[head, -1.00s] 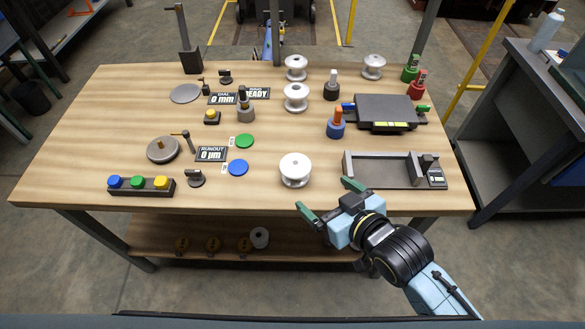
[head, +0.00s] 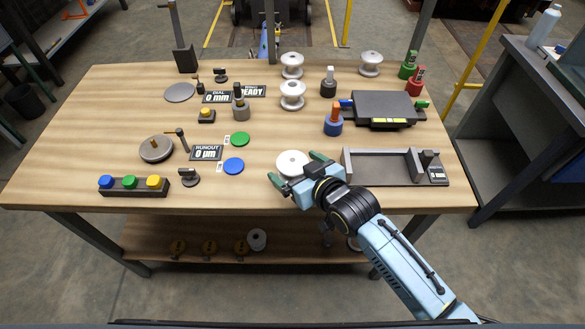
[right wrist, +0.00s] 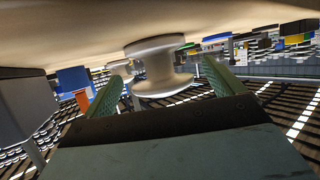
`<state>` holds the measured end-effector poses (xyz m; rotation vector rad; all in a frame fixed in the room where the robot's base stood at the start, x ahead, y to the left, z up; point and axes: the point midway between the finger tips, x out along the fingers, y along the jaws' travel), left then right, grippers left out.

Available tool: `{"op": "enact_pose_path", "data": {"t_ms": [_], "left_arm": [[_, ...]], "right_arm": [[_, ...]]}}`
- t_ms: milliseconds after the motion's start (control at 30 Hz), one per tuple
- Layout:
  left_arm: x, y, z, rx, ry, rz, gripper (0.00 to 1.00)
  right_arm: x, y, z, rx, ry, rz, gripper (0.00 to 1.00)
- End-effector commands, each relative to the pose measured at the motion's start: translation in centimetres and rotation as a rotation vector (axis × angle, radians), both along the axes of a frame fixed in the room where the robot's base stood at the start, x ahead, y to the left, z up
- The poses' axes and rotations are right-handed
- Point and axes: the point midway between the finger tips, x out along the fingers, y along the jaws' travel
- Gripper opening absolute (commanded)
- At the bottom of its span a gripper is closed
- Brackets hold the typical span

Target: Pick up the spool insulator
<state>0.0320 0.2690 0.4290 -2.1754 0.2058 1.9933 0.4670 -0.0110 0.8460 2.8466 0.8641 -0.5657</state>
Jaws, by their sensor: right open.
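A white spool insulator (head: 290,160) stands upright near the front edge of the wooden table. My right gripper (head: 294,168) is open, with one green finger to each side of this spool in the head view. In the right wrist view the spool (right wrist: 157,68) shows between and a little beyond the two green fingers (right wrist: 162,85), and I see no clear contact. The gripper hides its lower front part in the head view. Similar white spools stand at the back: one (head: 292,96), one behind it (head: 291,66) and one at the right (head: 370,64). My left gripper is out of view.
A grey cradle fixture (head: 385,178) lies just right of the gripper. A dark box device (head: 383,106) and a blue post (head: 333,122) stand behind it. A blue disc (head: 233,166) lies left of the spool, and a button strip (head: 132,186) at the front left.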

Motion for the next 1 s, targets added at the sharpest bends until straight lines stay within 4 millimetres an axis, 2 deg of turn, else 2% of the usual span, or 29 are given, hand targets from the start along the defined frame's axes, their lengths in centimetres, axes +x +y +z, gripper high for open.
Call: {"op": "enact_pose_path", "data": {"t_ms": [133, 400, 867, 1000], "left_arm": [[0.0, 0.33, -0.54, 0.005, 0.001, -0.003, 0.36], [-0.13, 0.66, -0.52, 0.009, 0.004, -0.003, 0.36], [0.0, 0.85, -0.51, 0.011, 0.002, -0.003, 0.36], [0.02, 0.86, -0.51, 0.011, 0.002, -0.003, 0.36]], "right_arm": [[1.24, 0.94, -0.72, 0.0, 0.0, 0.001, 0.93], [1.43, 1.09, -0.74, 0.0, 0.0, 0.001, 0.93], [1.41, 1.05, -0.76, 0.0, 0.001, 0.001, 0.34], [1.47, 1.08, -0.59, 0.003, -0.003, 0.001, 0.32]]}}
